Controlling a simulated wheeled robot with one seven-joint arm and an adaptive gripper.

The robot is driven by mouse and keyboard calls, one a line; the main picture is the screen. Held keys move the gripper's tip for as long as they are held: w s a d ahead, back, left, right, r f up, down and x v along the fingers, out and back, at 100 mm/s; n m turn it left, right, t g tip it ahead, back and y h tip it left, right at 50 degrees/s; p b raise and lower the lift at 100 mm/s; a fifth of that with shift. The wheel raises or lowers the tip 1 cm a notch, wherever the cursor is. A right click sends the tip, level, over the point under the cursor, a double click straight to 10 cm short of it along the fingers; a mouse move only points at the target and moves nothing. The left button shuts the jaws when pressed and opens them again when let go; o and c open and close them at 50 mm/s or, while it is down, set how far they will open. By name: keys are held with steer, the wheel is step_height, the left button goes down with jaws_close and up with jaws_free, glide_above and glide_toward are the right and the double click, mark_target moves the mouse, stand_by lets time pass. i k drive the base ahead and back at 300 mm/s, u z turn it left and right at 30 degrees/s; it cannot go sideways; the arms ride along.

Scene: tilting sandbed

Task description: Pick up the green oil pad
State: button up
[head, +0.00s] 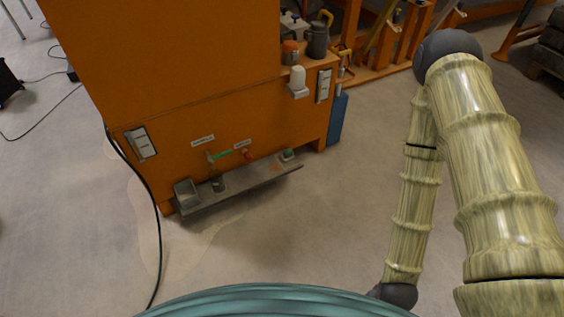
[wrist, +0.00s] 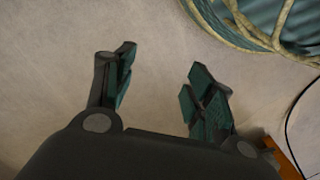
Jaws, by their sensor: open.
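A small item with a green top (head: 288,155) sits at the right end of a narrow grey shelf (head: 240,181) on the front of the orange cabinet in the head view. It may be the green oil pad, but it is too small to tell. My gripper (wrist: 158,83) is open and empty in the wrist view, with bare floor between and beyond its fingers. It is not visible in the head view, where my arm hangs at the right, well apart from the shelf. No green pad shows in the wrist view.
On the shelf stand a grey box (head: 186,193) and a small can (head: 217,185). A green handle (head: 220,155) and a red handle (head: 246,155) stick out above. A black cable (head: 151,200) runs down to the floor. The floor before the cabinet is clear.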

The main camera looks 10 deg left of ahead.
mark_target(288, 155)
steer(key=u, duration=0.5)
steer(key=k, duration=0.6)
steer(key=u, duration=0.9)
steer(key=i, duration=1.3)
steer(key=z, duration=0.8)
steer(key=i, duration=1)
steer(key=z, duration=0.7)
